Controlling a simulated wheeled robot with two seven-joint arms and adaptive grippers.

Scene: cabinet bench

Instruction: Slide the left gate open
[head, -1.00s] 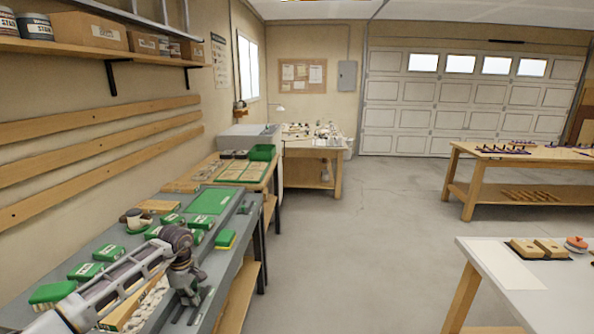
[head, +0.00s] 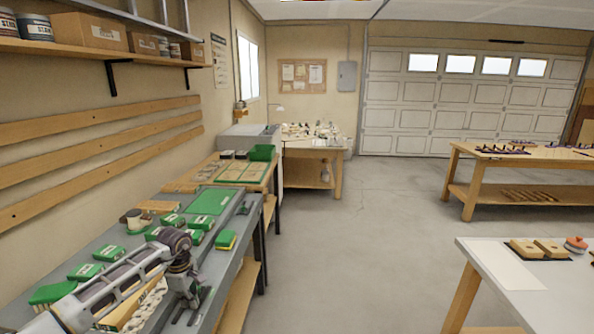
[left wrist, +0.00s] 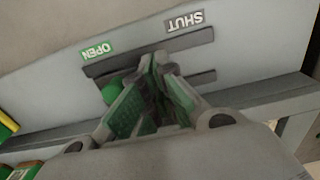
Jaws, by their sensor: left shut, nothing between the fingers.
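In the left wrist view, a grey panel carries a green OPEN label (left wrist: 98,48) and a grey SHUT label (left wrist: 184,23), with dark slots (left wrist: 190,42) below them. My left gripper (left wrist: 162,68) is over the slots, its green-padded fingers shut with nothing held. A small green piece (left wrist: 111,92) shows just left of the fingers, partly hidden by them; I cannot tell whether they touch it. In the head view, the left gripper (head: 191,299) points down at the front of the grey bench (head: 222,262), beside dark slots. The gate itself is not clearly seen. My right gripper is out of view.
Green boxes (head: 84,271), a green mat (head: 210,201) and a green-and-yellow block (head: 226,240) lie on the bench around my left arm. A wooden bench (head: 262,180) stands beyond.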

